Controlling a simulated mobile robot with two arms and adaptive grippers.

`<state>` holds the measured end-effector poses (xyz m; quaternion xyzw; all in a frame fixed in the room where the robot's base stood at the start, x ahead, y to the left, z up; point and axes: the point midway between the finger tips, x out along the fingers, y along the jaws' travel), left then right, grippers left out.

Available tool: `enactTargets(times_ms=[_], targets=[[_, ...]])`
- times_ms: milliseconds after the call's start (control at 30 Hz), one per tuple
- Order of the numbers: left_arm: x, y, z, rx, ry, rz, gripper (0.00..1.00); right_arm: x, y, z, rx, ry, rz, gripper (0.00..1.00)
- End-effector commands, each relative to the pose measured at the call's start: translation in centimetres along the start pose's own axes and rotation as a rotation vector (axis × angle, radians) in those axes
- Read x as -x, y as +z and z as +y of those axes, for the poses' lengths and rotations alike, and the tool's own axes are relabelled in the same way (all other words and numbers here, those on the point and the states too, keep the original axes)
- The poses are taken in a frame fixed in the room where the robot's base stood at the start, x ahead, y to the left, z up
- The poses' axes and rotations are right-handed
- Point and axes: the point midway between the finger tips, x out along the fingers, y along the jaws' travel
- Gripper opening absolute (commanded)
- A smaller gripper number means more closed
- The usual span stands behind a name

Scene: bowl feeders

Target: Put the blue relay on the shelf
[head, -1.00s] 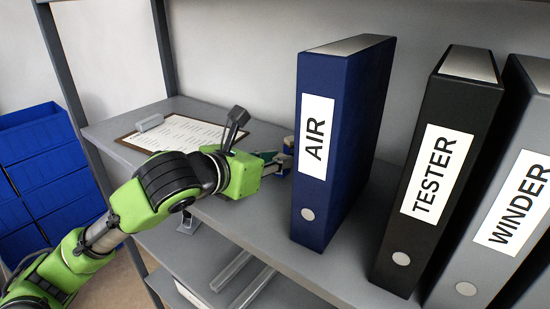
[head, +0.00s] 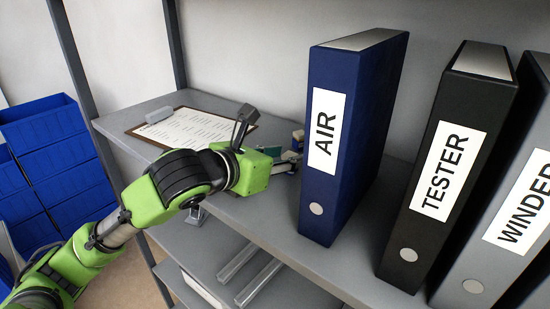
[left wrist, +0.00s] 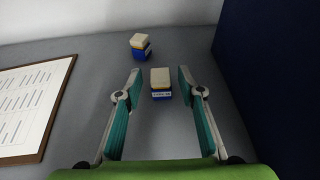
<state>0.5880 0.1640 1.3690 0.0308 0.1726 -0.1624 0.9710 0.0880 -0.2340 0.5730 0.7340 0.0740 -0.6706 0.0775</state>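In the left wrist view a small relay with a blue base, a white label and a cream top (left wrist: 160,82) stands upright on the grey shelf (left wrist: 85,95). A second relay, blue with a cream top and a yellowish band (left wrist: 140,45), stands behind it to the left. My left gripper (left wrist: 157,80) is open, its teal-padded fingers on either side of the nearer relay, with visible gaps. In the head view my left gripper (head: 288,160) is low over the shelf beside the blue AIR binder, and a relay (head: 298,138) shows partly behind it. My right gripper is not in view.
The blue AIR binder (head: 350,120) stands close on the right, then the black TESTER binder (head: 445,170) and the grey WINDER binder (head: 510,210). A clipboard (head: 190,130) lies to the left. Blue bins (head: 50,160) are at far left.

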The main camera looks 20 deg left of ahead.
Motion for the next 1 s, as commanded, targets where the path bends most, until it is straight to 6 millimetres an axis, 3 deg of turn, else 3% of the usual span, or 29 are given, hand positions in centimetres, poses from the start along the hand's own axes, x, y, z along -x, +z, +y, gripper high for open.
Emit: enactTargets(times_ms=[167, 367, 700, 1000], targets=[[2.1, 0.0, 0.1, -0.004, 0.003, -0.004, 0.35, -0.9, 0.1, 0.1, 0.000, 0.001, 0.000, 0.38], [6.4, -0.2, 0.1, -0.008, 0.005, -0.003, 0.35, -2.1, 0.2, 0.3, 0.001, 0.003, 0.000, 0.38], [8.6, -0.3, 0.1, -0.002, 0.002, -0.008, 0.35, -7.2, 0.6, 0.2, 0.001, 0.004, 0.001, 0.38], [11.6, 0.0, 0.0, -0.001, 0.001, -0.003, 0.35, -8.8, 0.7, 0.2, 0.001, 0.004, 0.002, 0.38]])
